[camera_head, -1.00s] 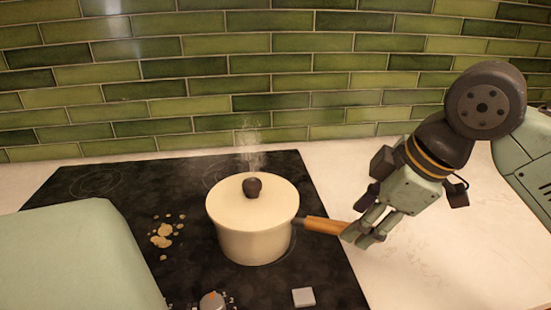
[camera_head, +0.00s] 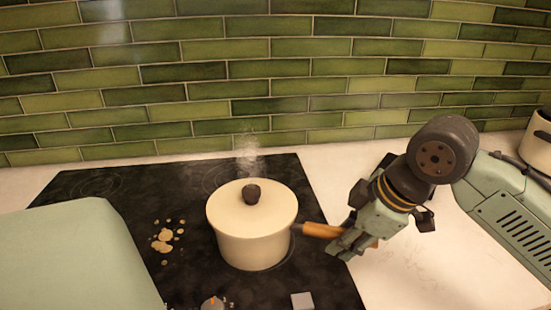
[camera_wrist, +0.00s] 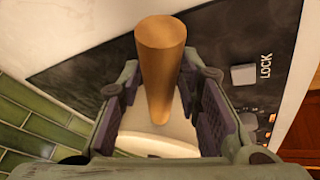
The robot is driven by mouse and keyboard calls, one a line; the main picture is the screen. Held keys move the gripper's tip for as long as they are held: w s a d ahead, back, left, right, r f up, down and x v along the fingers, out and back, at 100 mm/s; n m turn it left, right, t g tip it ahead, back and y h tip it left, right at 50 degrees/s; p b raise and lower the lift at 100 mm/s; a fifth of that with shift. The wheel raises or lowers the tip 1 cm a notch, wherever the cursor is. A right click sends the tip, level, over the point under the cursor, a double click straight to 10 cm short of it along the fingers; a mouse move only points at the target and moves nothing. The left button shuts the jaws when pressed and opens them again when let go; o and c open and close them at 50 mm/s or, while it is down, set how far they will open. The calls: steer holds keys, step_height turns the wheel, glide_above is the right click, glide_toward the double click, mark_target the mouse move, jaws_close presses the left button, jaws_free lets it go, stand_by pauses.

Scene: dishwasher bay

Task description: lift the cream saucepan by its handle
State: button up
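The cream saucepan (camera_head: 253,240) stands on the black hob with its lid (camera_head: 252,205) on and a dark knob on top. Its wooden handle (camera_head: 322,230) points right. My gripper (camera_head: 346,243) is at the handle, and the handle's end shows beyond it on the right. In the wrist view the handle (camera_wrist: 161,60) runs between the two fingers of my gripper (camera_wrist: 160,100). The fingers are open, with a visible gap on both sides of the handle. The pan body is mostly hidden there by the gripper and handle.
The black hob (camera_head: 90,205) carries food scraps (camera_head: 163,240) left of the pan. A grey button (camera_head: 302,300) and a control knob (camera_head: 212,303) are at its front. Green tiles (camera_head: 290,70) stand behind. Another cream pot (camera_head: 540,150) is at the right edge. Steam rises above the lid.

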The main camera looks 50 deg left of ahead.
jaws_close()
steer(key=shift+r, duration=0.15)
stand_by(0.5)
